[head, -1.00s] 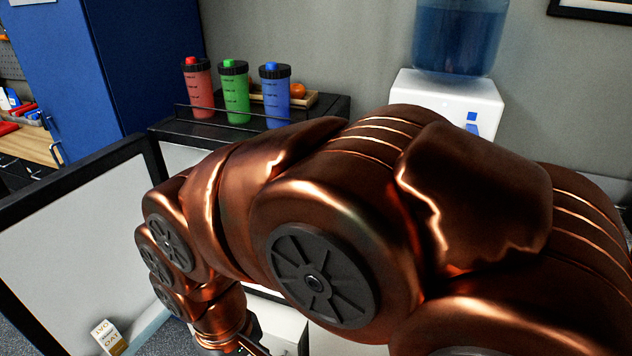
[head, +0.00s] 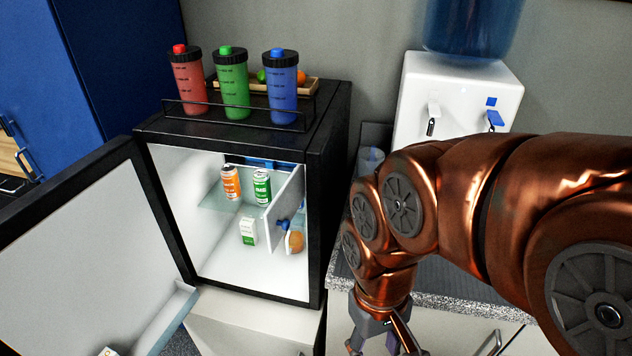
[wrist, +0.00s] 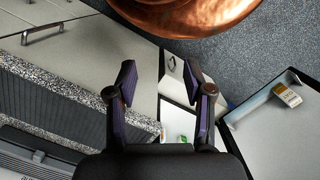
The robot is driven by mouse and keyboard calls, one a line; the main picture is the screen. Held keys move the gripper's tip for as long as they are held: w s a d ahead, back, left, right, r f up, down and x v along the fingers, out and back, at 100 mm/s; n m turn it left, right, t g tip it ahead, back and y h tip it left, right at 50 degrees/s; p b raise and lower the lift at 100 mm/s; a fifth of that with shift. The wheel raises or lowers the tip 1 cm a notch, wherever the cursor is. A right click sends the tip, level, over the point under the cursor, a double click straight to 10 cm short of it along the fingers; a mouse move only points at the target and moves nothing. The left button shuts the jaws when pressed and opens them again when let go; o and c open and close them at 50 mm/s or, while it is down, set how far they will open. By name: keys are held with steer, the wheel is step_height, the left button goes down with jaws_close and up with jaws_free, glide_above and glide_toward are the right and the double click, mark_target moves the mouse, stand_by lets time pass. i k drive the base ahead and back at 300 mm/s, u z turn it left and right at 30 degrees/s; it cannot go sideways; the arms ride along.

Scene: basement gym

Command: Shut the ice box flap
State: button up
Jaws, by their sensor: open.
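The small black-framed fridge (head: 318,200) stands open in the head view. Inside it, near the upper right, the white ice box flap (head: 284,207) stands swung outward. A blue thing (head: 262,162) shows at the back at the flap's top level; the ice box itself is mostly hidden. My gripper (head: 384,347) is low, in front of the counter and to the right of the fridge, apart from the flap. In the wrist view my gripper (wrist: 160,75) has its two fingers spread with nothing between them.
The fridge door (head: 80,255) is open wide to the left. An orange can (head: 230,182), a green can (head: 262,186) and a carton (head: 247,231) are inside. Several bottles stand on top. The water dispenser (head: 455,110) and a speckled counter (head: 450,300) are at right.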

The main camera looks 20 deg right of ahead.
mark_target(278, 216)
steer(key=z, duration=1.2)
steer(key=k, duration=0.95)
steer(key=u, duration=1.4)
steer(key=i, duration=0.5)
steer(key=u, duration=0.05)
